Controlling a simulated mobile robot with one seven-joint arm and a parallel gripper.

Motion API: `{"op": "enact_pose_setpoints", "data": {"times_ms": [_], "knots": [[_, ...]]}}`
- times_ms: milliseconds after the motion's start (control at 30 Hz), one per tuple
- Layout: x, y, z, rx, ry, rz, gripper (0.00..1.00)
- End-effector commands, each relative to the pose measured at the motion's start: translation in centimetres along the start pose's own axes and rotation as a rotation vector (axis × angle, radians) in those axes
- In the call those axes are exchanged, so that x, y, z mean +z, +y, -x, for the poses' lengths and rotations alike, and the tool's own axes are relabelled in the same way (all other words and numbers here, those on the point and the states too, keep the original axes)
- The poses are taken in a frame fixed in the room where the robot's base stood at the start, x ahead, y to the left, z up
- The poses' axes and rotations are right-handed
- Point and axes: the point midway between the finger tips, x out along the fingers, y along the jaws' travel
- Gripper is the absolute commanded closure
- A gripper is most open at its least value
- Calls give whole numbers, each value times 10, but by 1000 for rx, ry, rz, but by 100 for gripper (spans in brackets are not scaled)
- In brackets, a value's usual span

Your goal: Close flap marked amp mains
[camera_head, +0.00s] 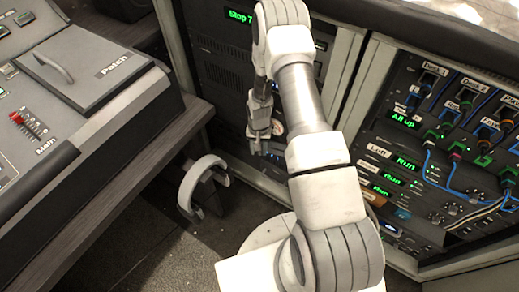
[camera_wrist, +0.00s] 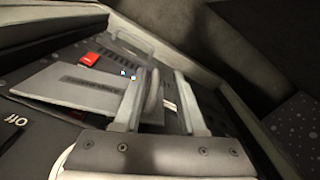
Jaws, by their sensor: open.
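In the wrist view a grey flap (camera_wrist: 58,98) with a dark, blurred label lies across a dark panel. I cannot read the label for certain. The flap seems to stand tilted up from the panel, with a red switch (camera_wrist: 90,59) just beyond its edge. My gripper (camera_wrist: 160,72) is open over the flap's right part. A narrow upright bar, probably the flap's handle (camera_wrist: 153,95), shows between the two fingers; contact cannot be told. In the head view my gripper (camera_head: 263,143) points down before the rack's lower left part, and my arm hides the flap there.
A console (camera_head: 60,140) with a Patch lid (camera_head: 90,75) and a red fader is at the left. Headphones (camera_head: 200,188) hang below its edge. A rack with cables and ports (camera_head: 440,140) stands at the right. Dark floor lies between.

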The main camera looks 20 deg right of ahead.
Motion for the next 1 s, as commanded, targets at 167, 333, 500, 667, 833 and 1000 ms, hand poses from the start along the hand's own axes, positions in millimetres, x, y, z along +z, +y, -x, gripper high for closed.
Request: {"op": "enact_pose_setpoints", "data": {"times_ms": [167, 333, 500, 667, 833, 1000], "knots": [[0, 3, 0, 3, -1, -3, 58], [-1, 3, 6, 4, 0, -4, 58], [-1, 3, 34, 4, 1, -3, 58], [-1, 2, 59, 3, 1, -3, 58], [0, 2, 74, 3, -1, -1, 58], [0, 2, 75, 4, -2, -1, 58]]}}
